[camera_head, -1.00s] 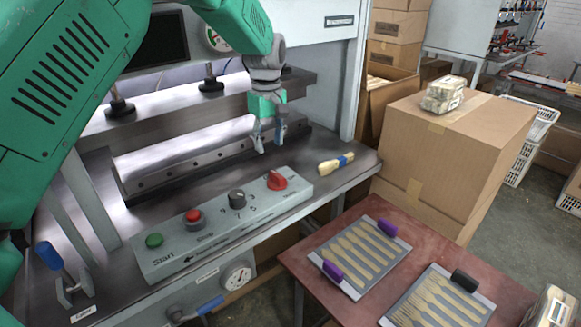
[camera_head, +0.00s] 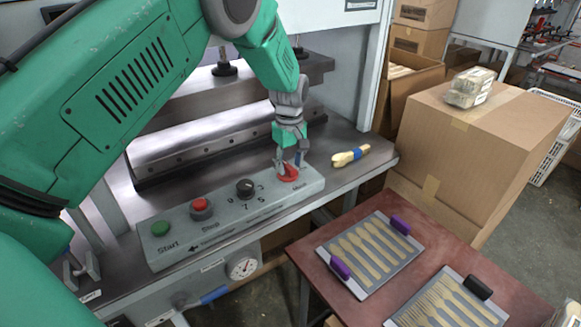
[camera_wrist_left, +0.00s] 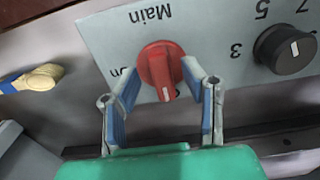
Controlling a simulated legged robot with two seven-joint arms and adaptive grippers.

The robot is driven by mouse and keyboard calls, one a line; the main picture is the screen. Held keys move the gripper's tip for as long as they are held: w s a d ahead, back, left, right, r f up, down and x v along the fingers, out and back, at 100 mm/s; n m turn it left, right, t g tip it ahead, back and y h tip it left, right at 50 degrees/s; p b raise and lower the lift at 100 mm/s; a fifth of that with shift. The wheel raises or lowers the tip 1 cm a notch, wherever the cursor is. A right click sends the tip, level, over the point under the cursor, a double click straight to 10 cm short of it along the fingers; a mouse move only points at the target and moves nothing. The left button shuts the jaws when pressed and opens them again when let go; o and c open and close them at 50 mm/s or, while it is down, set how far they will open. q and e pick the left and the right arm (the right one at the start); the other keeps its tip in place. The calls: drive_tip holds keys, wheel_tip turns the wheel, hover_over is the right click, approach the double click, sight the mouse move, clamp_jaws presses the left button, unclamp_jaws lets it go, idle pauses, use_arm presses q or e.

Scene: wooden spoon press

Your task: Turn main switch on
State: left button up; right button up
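The red main switch (camera_head: 288,175) sits at the right end of the grey control panel (camera_head: 225,212), under my left gripper (camera_head: 291,163). In the left wrist view the red switch (camera_wrist_left: 160,68) lies between the two blue-padded fingers of my left gripper (camera_wrist_left: 160,78). The fingers are open, one on each side of the knob; a gap shows on the left, and the right fingertip is very close to it. The knob's white mark points toward the gripper, by a label mostly hidden. "On" is printed left of the knob in that view.
The panel also has a numbered black dial (camera_head: 245,187), a red stop button (camera_head: 201,207) and a green start button (camera_head: 160,228). A red table (camera_head: 310,262) with spoon trays stands in front.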

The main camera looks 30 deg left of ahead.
use_arm(q)
drive_tip(key=shift+f, duration=0.7)
clamp_jaws()
